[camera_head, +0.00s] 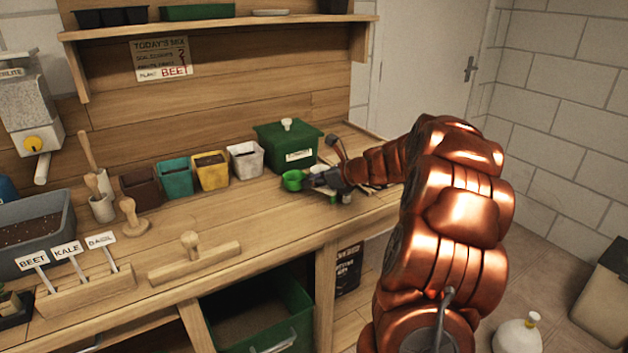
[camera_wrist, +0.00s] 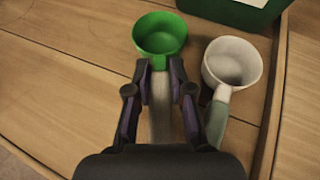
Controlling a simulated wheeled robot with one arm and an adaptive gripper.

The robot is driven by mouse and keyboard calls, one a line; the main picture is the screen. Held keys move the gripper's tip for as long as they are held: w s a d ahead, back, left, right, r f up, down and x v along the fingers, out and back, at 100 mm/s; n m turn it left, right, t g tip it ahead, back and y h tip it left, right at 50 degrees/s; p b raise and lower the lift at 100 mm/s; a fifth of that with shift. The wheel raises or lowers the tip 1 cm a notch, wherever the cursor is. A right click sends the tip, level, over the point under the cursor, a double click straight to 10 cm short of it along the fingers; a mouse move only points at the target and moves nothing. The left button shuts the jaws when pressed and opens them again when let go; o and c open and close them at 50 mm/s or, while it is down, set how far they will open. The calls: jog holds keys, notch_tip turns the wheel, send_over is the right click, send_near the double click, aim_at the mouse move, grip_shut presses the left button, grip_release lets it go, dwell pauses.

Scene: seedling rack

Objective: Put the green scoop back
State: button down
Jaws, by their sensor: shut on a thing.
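The green scoop (camera_head: 292,181) is at the right part of the wooden bench, in front of the lidded green box (camera_head: 280,140). In the wrist view its round green cup (camera_wrist: 160,36) is open upward and looks empty. My gripper (camera_wrist: 158,80) is shut on the scoop's handle just behind the cup; in the head view my gripper (camera_head: 316,181) hides most of the handle. Whether the scoop touches the bench is unclear. A white scoop (camera_wrist: 232,64) with a grey-green handle lies close to its right, beside my right finger.
A raised wooden edge (camera_wrist: 272,110) runs right of the white scoop. Several pots, including a white pot (camera_head: 245,160), line the back left of the box. A wooden T-shaped tool (camera_head: 192,258) lies in the middle; bare bench lies between it and my gripper.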

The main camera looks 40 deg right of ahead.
jog(key=shift+f, duration=0.2)
jog(key=c, duration=0.9)
grip_release()
jog(key=shift+c, duration=0.2)
jog(key=v, duration=1.2)
